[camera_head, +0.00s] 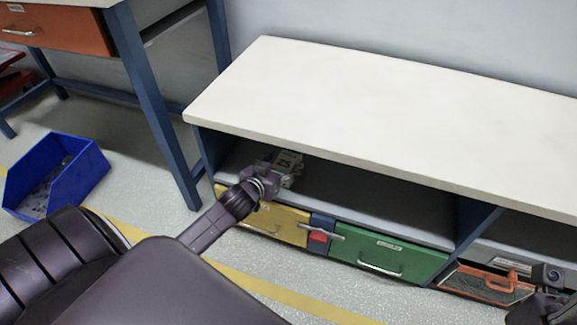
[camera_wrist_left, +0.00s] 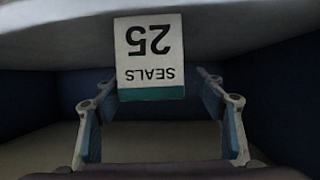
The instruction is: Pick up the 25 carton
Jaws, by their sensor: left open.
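The 25 carton (camera_wrist_left: 150,50) shows in the left wrist view as a white face with "25", "SEALS" and a green band, upside down in the picture. My left gripper (camera_wrist_left: 160,92) is open, with one finger to each side below the carton in that picture. I see no finger closed on it. In the head view my left gripper (camera_head: 284,167) reaches into the open shelf under the white top. The carton cannot be told apart from the gripper there. A dark part of my right arm (camera_head: 548,290) shows at the lower right edge; its jaws are not clear.
The white bench top (camera_head: 380,105) overhangs the shelf (camera_head: 370,210). Below are a yellow drawer (camera_head: 280,224), a green drawer (camera_head: 385,255) and an orange-framed drawer (camera_head: 485,284). A blue bin (camera_head: 75,175) stands on the floor at left, near a blue-legged table (camera_head: 155,100).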

